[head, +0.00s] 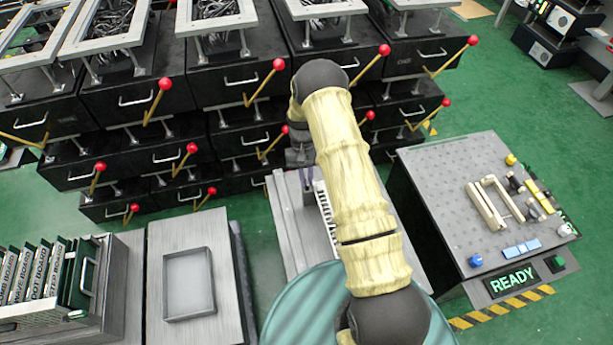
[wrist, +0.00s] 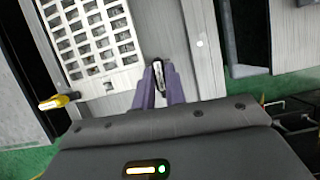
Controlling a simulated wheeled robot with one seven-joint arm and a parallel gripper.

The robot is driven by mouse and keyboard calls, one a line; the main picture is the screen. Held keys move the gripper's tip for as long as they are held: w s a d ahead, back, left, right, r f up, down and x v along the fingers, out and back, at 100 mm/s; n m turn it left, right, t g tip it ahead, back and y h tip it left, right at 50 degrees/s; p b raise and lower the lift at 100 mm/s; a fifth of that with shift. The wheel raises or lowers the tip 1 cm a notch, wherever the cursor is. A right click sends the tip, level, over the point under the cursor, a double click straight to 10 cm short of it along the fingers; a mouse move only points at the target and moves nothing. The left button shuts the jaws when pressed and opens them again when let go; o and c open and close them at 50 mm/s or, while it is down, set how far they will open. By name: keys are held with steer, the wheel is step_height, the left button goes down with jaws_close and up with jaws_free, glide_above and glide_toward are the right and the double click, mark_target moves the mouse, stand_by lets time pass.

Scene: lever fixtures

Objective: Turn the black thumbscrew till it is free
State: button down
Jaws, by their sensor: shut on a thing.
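The black thumbscrew (wrist: 158,67) shows in the wrist view as a small dark piece with a bright edge, on a grey metal panel (wrist: 175,28). My gripper (wrist: 161,78) has its two purple fingers on either side of it, shut on it. The fingers hide its lower part, so I cannot tell how far its thread is engaged. In the head view my gripper (head: 307,185) is over the grey bench (head: 288,215), small and partly behind my arm; the thumbscrew cannot be made out there.
A white grid (wrist: 92,38) lies left of the fingers, with a yellow-ended handle (wrist: 55,102) beyond. Black drawer units (head: 235,75) with red-knobbed levers stand behind. A console (head: 450,195) reading READY stands right. Green floor (head: 262,228) shows between the benches.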

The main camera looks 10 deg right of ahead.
steer(key=shift+n, duration=0.3)
steer(key=c, duration=1.4)
jaws_free()
steer(key=shift+c, duration=0.2)
steer(key=p+v, duration=0.1)
steer(key=v, duration=1.6)
steer(key=shift+a+r, duration=0.2)
steer(key=shift+r, duration=0.05)
